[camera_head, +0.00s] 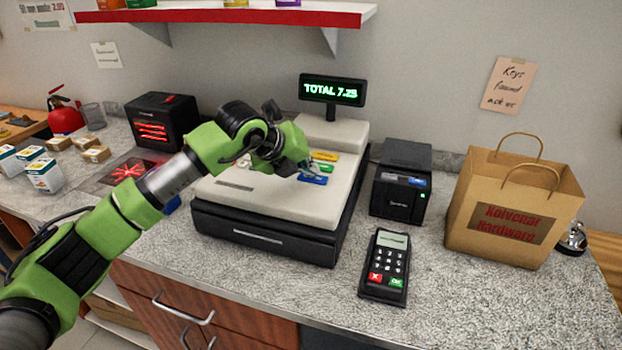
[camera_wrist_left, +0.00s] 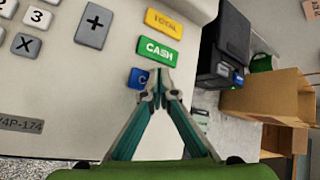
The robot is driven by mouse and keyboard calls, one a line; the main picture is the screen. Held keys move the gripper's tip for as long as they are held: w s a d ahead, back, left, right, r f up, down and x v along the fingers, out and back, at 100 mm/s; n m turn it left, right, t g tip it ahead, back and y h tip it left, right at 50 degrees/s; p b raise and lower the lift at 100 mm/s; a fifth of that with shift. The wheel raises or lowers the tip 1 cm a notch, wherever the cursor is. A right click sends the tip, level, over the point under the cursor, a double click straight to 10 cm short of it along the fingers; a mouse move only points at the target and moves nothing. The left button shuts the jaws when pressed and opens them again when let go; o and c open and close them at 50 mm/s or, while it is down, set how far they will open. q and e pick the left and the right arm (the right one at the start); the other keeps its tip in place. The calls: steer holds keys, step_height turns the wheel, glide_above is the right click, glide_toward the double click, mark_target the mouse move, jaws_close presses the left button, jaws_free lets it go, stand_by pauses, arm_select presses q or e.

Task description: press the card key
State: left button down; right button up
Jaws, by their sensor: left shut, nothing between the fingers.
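The cash register (camera_head: 262,198) stands on the counter and its display (camera_head: 332,90) reads TOTAL 7.25. The blue card key (camera_head: 316,180) is the lowest of three coloured keys, below the green CASH key (camera_wrist_left: 158,50) and the yellow TOTAL key (camera_wrist_left: 164,23). My left gripper (camera_head: 308,172) is shut and empty, pointing down over the keys. In the left wrist view, its tips (camera_wrist_left: 158,84) cover the right part of the blue key (camera_wrist_left: 137,78), leaving only a "C" readable. I cannot tell whether the tips touch the key. My right gripper is not in view.
A card terminal (camera_head: 385,268) lies in front of the black printer (camera_head: 402,180), right of the register. A paper bag (camera_head: 508,210) and a bell (camera_head: 572,240) are farther right. A scanner (camera_head: 163,122) stands to the left. A red-edged shelf (camera_head: 220,17) hangs above.

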mark_target(310, 178)
arm_select(q)
steer(key=shift+f, duration=0.2)
stand_by(0.5)
steer(key=shift+r, duration=0.65)
steer(key=shift+r+p, duration=0.75)
steer(key=shift+r, duration=2.2)
steer(key=shift+f, duration=0.1)
